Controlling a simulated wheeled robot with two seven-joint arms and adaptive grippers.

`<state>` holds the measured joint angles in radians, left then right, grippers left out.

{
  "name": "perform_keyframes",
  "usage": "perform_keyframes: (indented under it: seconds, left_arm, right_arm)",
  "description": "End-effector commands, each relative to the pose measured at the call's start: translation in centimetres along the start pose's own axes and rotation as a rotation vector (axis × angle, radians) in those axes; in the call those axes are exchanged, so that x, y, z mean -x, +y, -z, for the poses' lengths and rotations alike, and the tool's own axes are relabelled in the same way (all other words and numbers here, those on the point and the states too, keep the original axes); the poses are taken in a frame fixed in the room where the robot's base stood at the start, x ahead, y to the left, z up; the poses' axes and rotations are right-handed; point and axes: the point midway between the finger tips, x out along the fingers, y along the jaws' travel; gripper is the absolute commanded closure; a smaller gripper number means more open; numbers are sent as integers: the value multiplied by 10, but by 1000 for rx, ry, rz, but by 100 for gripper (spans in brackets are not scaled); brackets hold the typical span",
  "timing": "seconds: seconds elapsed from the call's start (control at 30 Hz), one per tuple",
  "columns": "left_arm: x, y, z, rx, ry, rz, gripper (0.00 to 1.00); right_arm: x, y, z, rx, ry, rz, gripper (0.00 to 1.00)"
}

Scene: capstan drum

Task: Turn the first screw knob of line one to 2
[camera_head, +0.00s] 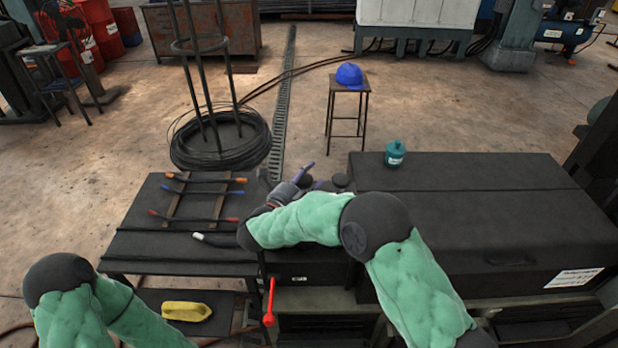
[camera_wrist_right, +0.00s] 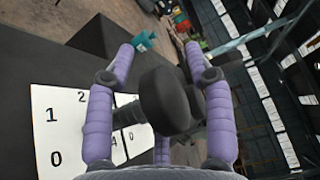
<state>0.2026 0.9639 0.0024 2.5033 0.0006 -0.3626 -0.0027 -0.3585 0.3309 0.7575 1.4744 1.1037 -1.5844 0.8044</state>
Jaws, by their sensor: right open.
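A black round screw knob (camera_wrist_right: 165,98) stands between the open purple fingers of my right gripper (camera_wrist_right: 158,58) in the right wrist view. A gap shows between the knob and both fingers. A white plate (camera_wrist_right: 48,128) with the marks 0, 1 and 2 lies behind the knob and is partly covered by it. The knob's pointing direction cannot be told. In the head view my right gripper (camera_head: 309,178) is over the left end of the black machine housing (camera_head: 490,205), and a small dark round piece (camera_head: 341,180) shows beside it. My left gripper is out of the picture.
A teal pot (camera_head: 395,153) stands on the housing and also shows in the wrist view (camera_wrist_right: 144,41). A black bench (camera_head: 150,245) with coloured-handled tools is at left. A red lever (camera_head: 269,302) stands in front. A stool with a blue cap (camera_head: 349,75) is behind.

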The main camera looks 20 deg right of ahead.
Motion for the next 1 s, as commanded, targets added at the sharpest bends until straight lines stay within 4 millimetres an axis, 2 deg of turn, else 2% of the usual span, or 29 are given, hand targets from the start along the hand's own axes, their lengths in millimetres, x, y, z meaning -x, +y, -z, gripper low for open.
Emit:
perform_keyframes:
  seconds: [0.33, 0.37, 0.53, 1.0]
  left_arm:
    - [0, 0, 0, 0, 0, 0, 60]
    - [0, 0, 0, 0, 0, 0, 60]
    - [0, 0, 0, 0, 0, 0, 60]
    - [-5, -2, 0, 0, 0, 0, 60]
  right_arm:
    - [-4, 0, 0, 0, 0, 0, 47]
    - [-4, 0, 0, 0, 0, 0, 53]
    - [-4, 0, 0, 0, 0, 0, 100]
    - [-4, 1, -1, 1, -79, -1, 100]
